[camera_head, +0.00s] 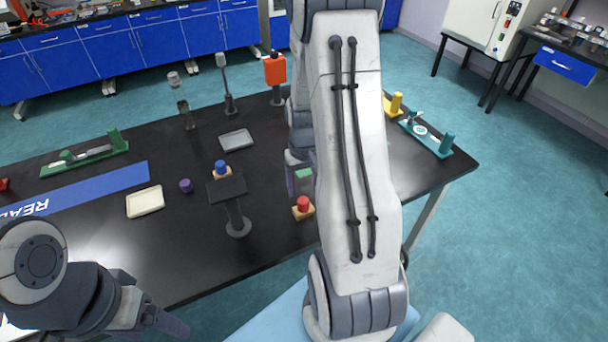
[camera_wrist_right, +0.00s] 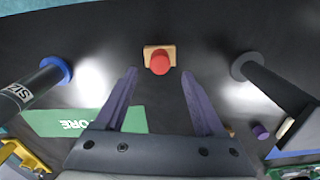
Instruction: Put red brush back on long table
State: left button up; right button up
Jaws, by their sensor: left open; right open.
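The red brush (camera_head: 303,207), a small wooden block with a red knob, sits on the black long table (camera_head: 270,210) near its front edge. In the right wrist view the red brush (camera_wrist_right: 159,62) is just beyond the fingertips, roughly centred between them. My right gripper (camera_wrist_right: 160,75) is open and empty, with both purple-grey fingers apart. In the head view it is largely hidden behind my right arm; one finger shows left of the arm. My left gripper (camera_head: 152,305) is open and empty near the front left of the table.
A dark stand (camera_head: 235,210) rises left of the red brush, by a blue-knobbed brush (camera_head: 221,170). A green mat (camera_wrist_right: 75,122) shows in the wrist view.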

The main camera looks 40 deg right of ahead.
aim_at(304, 201)
notch_tip(304, 201, up, 5)
jog(key=s+a+r+n, duration=0.1)
jog(key=a+r+n, duration=0.2)
jog(key=a, duration=0.6)
jog(key=a+r+n, duration=0.2)
jog(key=a+r, duration=0.1)
jog(key=a, duration=0.5)
jog(key=s+a+r+n+y, duration=0.1)
jog(key=s+a+r+n, duration=0.2)
jog(key=s+a+n, duration=0.4)
jog(key=s+a, duration=0.6)
jog(key=s, duration=0.2)
jog(key=shift+a+r, duration=0.15)
jog(key=shift+a, duration=0.2)
